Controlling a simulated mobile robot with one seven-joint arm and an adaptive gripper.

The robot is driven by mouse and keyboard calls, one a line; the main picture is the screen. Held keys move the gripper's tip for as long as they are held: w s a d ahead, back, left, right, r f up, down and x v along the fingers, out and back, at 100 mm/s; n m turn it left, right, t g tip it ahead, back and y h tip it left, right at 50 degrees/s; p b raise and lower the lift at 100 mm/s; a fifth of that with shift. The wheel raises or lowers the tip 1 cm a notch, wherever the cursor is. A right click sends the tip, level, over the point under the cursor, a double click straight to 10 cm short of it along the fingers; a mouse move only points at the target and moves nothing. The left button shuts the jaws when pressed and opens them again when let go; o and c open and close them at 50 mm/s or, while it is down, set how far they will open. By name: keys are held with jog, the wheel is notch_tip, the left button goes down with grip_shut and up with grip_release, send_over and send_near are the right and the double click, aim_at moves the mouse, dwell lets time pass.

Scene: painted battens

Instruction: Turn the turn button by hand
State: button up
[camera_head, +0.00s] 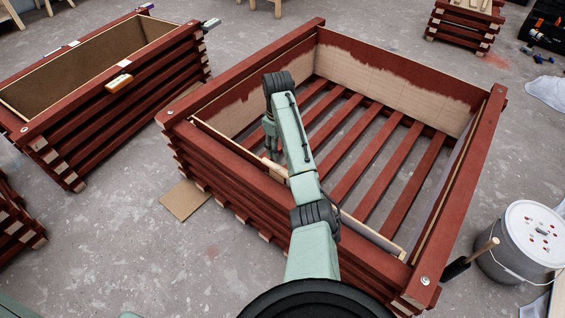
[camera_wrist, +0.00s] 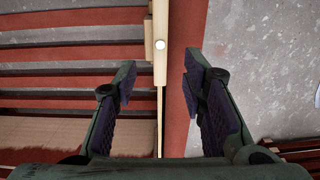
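The turn button looks to be the pale wooden piece (camera_wrist: 160,62) with a round white pivot head in the wrist view. It lies lengthwise along the inner edge of the red crate's rim (camera_wrist: 182,30). In the head view a pale piece (camera_head: 273,168) shows on the near rim, partly hidden by my arm. My gripper (camera_wrist: 158,70) is open and empty, with one finger on each side of the button's near end. Clear gaps show between the fingers and the wood. In the head view my gripper (camera_head: 271,146) points down over the near rim, partly hidden behind my arm.
The large red slatted crate (camera_head: 455,205) has bare wood inside and slats across its bottom. A white-lidded bucket (camera_head: 530,235) stands at right. Grey floor lies between the crates.

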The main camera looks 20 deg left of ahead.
aim_at(279, 168)
notch_tip(279, 168, down, 10)
jog(key=shift+r+p, duration=0.1)
jog(key=shift+p, duration=0.4)
jog(key=shift+c, duration=0.5)
grip_shut()
